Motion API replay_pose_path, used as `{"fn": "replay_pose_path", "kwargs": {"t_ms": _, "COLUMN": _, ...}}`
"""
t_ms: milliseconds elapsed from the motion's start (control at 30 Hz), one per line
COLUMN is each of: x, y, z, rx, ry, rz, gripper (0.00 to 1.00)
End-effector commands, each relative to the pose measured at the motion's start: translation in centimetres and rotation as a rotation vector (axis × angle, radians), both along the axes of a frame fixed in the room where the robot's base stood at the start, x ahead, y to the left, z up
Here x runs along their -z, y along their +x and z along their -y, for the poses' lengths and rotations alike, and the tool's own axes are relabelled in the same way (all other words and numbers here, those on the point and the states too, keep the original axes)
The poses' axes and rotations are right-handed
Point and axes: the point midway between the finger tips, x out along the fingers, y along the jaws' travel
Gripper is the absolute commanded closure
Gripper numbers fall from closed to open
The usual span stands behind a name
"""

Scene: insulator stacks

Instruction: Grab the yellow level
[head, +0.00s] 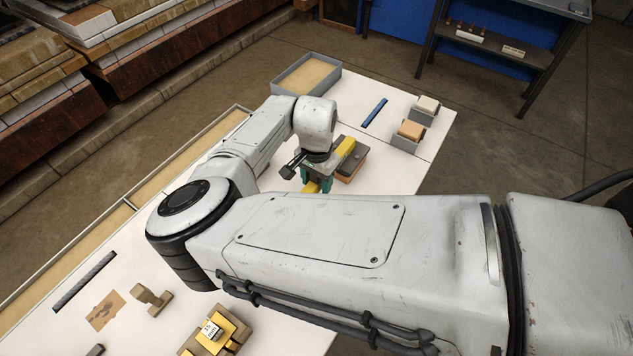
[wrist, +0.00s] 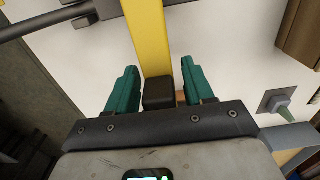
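The yellow level (wrist: 147,38) is a long yellow bar with a black end (wrist: 159,95) in the wrist view. It runs from the top edge down between the fingers of my gripper (wrist: 158,70). The two green fingers are apart, with a visible gap on each side of the bar, so the gripper is open. I cannot tell how far the bar lies below the fingertips. In the head view my gripper (head: 316,180) is low over the white table, and yellow parts (head: 346,146) show beside and below it. My arm and gripper hide the rest.
A brown and grey block (head: 352,166) sits close right of my gripper. Behind are a shallow grey tray (head: 336,78), a blue bar (head: 375,112) and small grey holders (head: 404,144). A yellow labelled block (head: 232,333) is at the front left.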

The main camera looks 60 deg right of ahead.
Motion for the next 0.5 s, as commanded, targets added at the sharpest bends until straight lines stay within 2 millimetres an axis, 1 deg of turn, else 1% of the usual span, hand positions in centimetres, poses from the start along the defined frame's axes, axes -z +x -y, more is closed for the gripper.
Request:
{"fn": "replay_pose_path", "kwargs": {"t_ms": 33, "x": -0.02, "y": 0.01, "z": 0.0, "rx": 0.0, "ry": 0.0, "rz": 0.0, "gripper": 0.53}}
{"fn": "replay_pose_path", "kwargs": {"t_ms": 67, "x": -0.02, "y": 0.01, "z": 0.0, "rx": 0.0, "ry": 0.0, "rz": 0.0, "gripper": 0.56}}
{"fn": "replay_pose_path", "kwargs": {"t_ms": 500, "x": -0.05, "y": 0.01, "z": 0.01, "rx": 0.0, "ry": 0.0, "rz": 0.0, "gripper": 0.98}}
